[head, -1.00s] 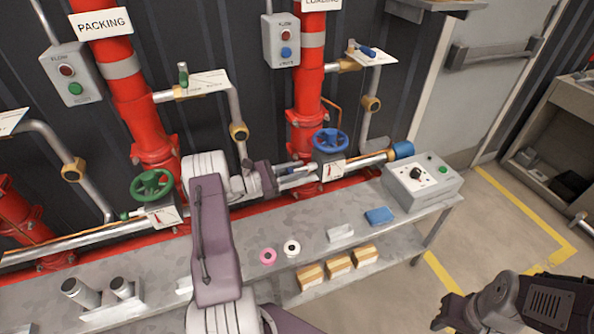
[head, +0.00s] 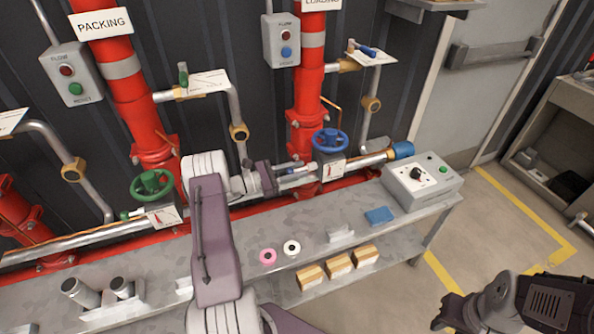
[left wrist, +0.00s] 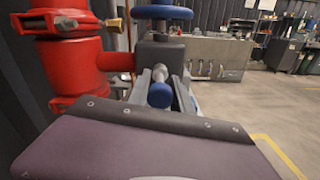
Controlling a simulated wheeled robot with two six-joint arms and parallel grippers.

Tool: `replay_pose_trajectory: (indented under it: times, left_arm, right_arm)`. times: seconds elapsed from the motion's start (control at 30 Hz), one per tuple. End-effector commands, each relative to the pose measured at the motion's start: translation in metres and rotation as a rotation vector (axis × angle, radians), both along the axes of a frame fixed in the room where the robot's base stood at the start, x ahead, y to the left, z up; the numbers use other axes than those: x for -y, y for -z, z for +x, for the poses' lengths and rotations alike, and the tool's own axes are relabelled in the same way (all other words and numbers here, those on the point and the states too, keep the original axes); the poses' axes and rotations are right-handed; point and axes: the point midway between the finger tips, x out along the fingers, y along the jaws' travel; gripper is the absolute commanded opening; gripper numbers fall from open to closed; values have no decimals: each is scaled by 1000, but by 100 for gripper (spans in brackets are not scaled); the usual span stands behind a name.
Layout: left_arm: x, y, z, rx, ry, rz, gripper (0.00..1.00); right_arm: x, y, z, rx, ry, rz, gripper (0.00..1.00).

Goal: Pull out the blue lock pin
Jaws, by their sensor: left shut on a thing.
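The blue lock pin (left wrist: 159,95) shows its round blue end in the left wrist view, with a pale metal shank behind it, pointing toward the valve body. In the head view it is a small blue spot (head: 296,170) just left of the valve with the blue handwheel (head: 330,140). My left gripper (head: 294,175) is shut on the pin, its fingers on either side of it beside the valve. The fingers partly hide the shank and its hole. My right gripper (head: 450,312) is at the lower right, far from the pin; its finger gap is unclear.
A red standpipe (head: 307,100) rises close behind the gripper. A grey control box (head: 421,182) stands at the bench's right end. The bench (head: 225,236) holds a blue block (head: 379,216) and two rings. A green handwheel (head: 152,184) is to the left.

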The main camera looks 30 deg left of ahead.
Motion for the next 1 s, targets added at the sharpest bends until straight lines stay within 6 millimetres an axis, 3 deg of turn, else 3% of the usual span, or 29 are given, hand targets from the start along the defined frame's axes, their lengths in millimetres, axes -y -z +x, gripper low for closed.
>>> replay_pose_trajectory:
  times: [0.73, 0.77, 0.8, 1.0]
  left_arm:
    - [-8, 0, -9, 0, -1, 0, 0]
    - [-8, 0, -9, 0, -1, 0, 35]
    - [-8, 0, -9, 0, -1, 0, 46]
    - [-7, 0, -8, 0, -1, 0, 49]
  right_arm:
    - [0, 2, 0, 0, 0, 0, 36]
    - [0, 2, 0, 0, 0, 0, 36]
    - [0, 2, 0, 0, 0, 0, 36]
    - [0, 2, 0, 0, 0, 0, 36]
